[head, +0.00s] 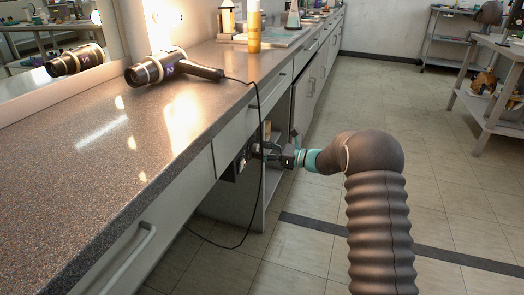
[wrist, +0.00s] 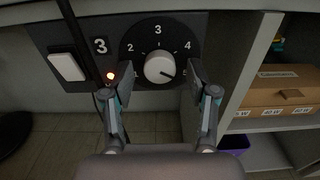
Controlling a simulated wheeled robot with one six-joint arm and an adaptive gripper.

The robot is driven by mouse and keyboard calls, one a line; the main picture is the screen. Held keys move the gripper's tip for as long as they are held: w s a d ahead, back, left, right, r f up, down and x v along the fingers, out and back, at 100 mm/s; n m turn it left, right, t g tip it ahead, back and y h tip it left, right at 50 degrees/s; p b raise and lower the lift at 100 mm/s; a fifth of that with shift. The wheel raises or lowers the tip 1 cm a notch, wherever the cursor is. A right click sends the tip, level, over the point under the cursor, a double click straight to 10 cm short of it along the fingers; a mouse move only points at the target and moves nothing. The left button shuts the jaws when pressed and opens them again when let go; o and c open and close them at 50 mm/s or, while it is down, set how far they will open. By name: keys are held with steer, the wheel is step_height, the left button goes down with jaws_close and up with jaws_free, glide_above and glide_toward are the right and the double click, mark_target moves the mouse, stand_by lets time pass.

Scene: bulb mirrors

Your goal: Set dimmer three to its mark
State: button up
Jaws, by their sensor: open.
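The dimmer panel (wrist: 68,39) is dark and carries a white "3" label (wrist: 100,45). Its pale round knob (wrist: 157,66) has a dark pointer line aimed to the lower right, below the 4. The scale shows 2, 3 and 4; the 1 is partly covered by my left finger, and the area right of the knob is hidden by my right finger. No separate target mark is clear to me. My gripper (wrist: 160,80) is open, with one finger on each side of the knob and gaps visible. In the head view my gripper (head: 291,158) is at the counter's front.
A white rocker switch (wrist: 67,67) and a lit orange lamp (wrist: 111,76) are left of the knob. A black cable (head: 262,125) runs from a hair dryer (head: 172,70) past the panel. An open shelf with a brown box (wrist: 276,88) is at the right.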

jaws_close()
steer(key=shift+f+b, duration=0.1)
steer(key=shift+b, duration=0.4)
steer(key=n+b, duration=0.3)
steer(key=b, duration=0.1)
steer(key=shift+f, duration=0.2)
steer(key=n+b, duration=0.2)
steer(key=b, duration=0.1)
steer(key=shift+n, duration=0.4)
steer(key=n+b, duration=0.1)
steer(key=n, duration=0.1)
steer(key=shift+r+n+b, duration=0.25)
steer(key=shift+n+b, duration=0.05)
steer(key=shift+b, duration=0.1)
steer(key=shift+r+n, duration=0.1)
steer(key=shift+n, duration=1.5)
